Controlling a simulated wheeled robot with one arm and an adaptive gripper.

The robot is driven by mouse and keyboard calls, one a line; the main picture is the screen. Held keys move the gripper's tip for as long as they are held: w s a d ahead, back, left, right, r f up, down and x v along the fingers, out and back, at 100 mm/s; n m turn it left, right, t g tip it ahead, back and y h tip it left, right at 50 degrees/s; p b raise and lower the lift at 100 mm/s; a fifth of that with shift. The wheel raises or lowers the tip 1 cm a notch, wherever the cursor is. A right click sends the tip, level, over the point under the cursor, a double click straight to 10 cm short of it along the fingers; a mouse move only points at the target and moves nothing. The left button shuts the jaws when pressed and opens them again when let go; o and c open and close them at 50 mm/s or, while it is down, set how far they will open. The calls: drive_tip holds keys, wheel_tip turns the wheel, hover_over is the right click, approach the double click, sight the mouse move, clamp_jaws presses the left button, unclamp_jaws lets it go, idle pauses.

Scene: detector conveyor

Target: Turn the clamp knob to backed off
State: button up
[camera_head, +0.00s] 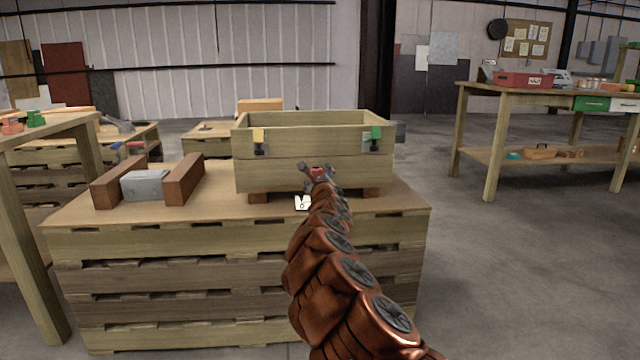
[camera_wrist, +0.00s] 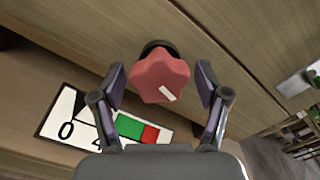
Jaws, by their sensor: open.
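The clamp knob (camera_wrist: 158,74) is red and lobed, with a white mark on its face towards the lower right in the wrist view. It sits on a dark round base on the front of the wooden crate (camera_head: 260,176). My gripper (camera_wrist: 161,80) is open, with one finger on each side of the knob and a visible gap on both sides. In the head view my gripper (camera_head: 318,172) is at the crate's front, and my arm hides most of the knob. A label card (camera_wrist: 68,108) with a 0, a green patch and a red patch lies below the knob, partly hidden by my gripper.
The crate stands on a pallet-stack bench (camera_head: 140,222). Yellow (camera_head: 259,140) and green (camera_head: 375,138) latches are on its front. Left of it a grey block (camera_head: 145,186) sits between two brown blocks. A table (camera_head: 480,90) stands at the right; the floor between is clear.

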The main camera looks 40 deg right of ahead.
drive_tip(key=shift+s+a+f, duration=0.1)
drive_tip(key=shift+s+a, duration=0.15)
drive_tip(key=shift+s, duration=0.1)
drive_tip(key=shift+v, duration=2.15)
drive_tip(key=v, duration=0.6)
drive_tip(key=shift+s+a, duration=0.2)
drive_tip(key=shift+s, duration=0.05)
